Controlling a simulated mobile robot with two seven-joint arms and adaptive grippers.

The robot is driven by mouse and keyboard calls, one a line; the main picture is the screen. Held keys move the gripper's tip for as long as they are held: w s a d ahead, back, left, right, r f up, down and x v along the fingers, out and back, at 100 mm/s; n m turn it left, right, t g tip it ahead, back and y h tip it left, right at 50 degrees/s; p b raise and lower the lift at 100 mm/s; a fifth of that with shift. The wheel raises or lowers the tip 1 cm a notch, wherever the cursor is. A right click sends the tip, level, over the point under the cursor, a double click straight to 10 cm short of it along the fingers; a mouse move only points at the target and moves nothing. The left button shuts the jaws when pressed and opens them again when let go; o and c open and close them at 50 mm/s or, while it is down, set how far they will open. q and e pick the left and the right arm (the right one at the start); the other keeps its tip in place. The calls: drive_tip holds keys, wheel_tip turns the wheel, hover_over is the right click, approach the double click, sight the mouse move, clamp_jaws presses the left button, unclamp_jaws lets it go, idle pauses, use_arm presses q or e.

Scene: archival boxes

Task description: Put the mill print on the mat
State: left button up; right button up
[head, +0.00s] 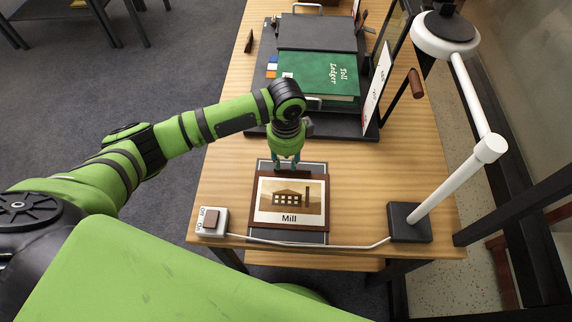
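The mill print (289,203) is a tan picture of a mill, labelled "Mill", with a brown border. It is over the grey mat (313,238) near the table's front edge and hides its middle. Strips of the mat show above and below the print. I cannot tell whether the print rests flat on it or is slightly raised. My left gripper (285,166) points down at the print's far edge. Its fingertips are close to that edge, and I cannot tell whether they grip it. My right gripper is not in view.
A green ledger (321,75) lies on a dark stand behind the mat. A white lamp (466,180) stands on a black base at right. A switch box (209,221) sits at front left, its cable running along the front edge. Bare wood is left and right of the mat.

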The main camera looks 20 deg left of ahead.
use_arm(q)
wheel_tip(320, 180, up, 8)
drive_tip(key=shift+b, duration=0.3)
